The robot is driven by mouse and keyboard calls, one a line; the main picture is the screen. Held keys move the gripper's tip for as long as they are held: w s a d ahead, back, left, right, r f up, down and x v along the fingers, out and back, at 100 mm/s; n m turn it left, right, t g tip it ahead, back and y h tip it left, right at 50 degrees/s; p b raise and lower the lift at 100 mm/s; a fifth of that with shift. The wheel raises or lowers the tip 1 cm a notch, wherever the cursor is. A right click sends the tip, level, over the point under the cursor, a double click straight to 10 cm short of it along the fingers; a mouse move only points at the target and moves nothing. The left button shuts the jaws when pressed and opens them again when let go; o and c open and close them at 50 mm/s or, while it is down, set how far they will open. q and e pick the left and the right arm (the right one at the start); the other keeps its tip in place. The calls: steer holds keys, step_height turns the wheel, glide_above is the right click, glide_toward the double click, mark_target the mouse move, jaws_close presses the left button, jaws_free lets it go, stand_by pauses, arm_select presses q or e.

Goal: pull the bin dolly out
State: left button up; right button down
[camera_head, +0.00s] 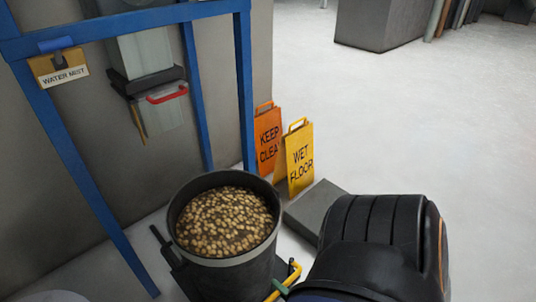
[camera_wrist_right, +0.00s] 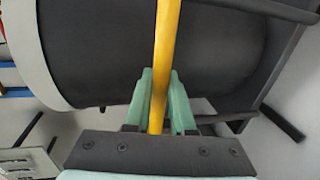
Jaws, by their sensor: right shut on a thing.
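The bin (camera_head: 230,270) is a dark round bucket with a grey rim, filled with brown lumps, standing low by the blue frame. It sits on the dolly, whose dark parts (camera_head: 163,245) show at its left. The dolly's yellow handle (camera_head: 294,272) shows at the bin's right and runs upright through the right wrist view (camera_wrist_right: 168,40). My right gripper (camera_wrist_right: 163,88) has its green fingers shut on the yellow handle, close beside the bin (camera_wrist_right: 90,50). In the head view my dark right arm hides most of that gripper. My left gripper is not in view.
A blue frame (camera_head: 75,150) stands behind and left of the bin. An orange sign (camera_head: 268,137) and a yellow wet-floor sign (camera_head: 299,158) stand behind it, near a low grey block (camera_head: 310,212). The pale floor (camera_head: 420,120) to the right is open.

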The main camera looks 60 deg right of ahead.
steer(key=shift+v, duration=0.95)
steer(key=shift+f, duration=0.25)
steer(key=c, duration=0.8)
jaws_free()
steer(key=p+v, duration=0.1)
steer(key=v, duration=1.1)
steer(key=shift+s, duration=0.3)
